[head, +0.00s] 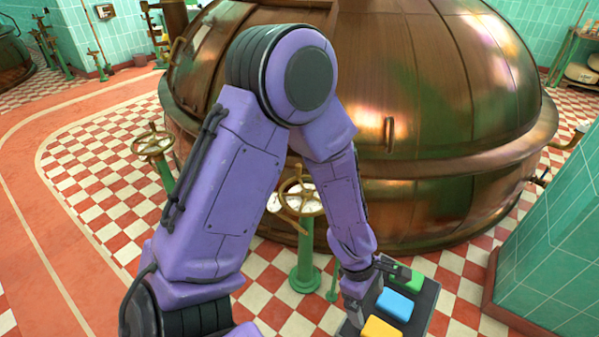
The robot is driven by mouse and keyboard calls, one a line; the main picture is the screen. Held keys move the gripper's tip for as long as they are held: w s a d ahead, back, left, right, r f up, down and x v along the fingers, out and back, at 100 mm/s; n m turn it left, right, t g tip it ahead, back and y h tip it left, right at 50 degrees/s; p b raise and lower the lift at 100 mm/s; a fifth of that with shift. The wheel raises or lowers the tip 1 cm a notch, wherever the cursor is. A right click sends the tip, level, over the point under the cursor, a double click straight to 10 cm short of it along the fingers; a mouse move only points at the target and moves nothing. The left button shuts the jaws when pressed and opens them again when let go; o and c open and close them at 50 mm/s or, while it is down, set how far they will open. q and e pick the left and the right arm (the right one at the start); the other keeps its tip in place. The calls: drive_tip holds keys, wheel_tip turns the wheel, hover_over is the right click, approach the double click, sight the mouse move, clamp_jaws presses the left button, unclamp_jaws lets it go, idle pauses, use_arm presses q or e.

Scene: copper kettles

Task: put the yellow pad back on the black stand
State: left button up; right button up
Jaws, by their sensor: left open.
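The yellow pad (381,328) shows at the bottom edge of the head view, partly cut off. It appears to lie on the black stand (428,303), in line with a blue pad (396,304) and a green pad (408,276). Whether it sits flush there I cannot tell. My left gripper (376,283) is open and points down at the stand's far left side, close to the green and blue pads and beyond the yellow one. It holds nothing that I can see. The near end of the stand is out of the picture. My right gripper is not in view.
A large copper kettle (440,90) fills the background behind the stand. A green valve post with a handwheel (303,197) stands left of the stand, behind my left arm. A teal tiled wall block (555,240) is to the right. Checkered floor lies between.

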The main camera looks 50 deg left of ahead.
use_arm(q)
drive_tip(key=s+a+f+m+t+y, duration=0.2)
drive_tip(key=s+a+f+m+y, duration=0.5)
drive_tip(key=s+a+f+m, duration=0.5)
drive_tip(key=s+f+m, duration=0.2)
drive_tip(key=s+f, duration=0.1)
drive_tip(key=s, duration=0.1)
drive_tip(key=shift+s+a+f, duration=0.2)
drive_tip(key=shift+a+f, duration=0.05)
drive_tip(key=shift+f, duration=0.05)
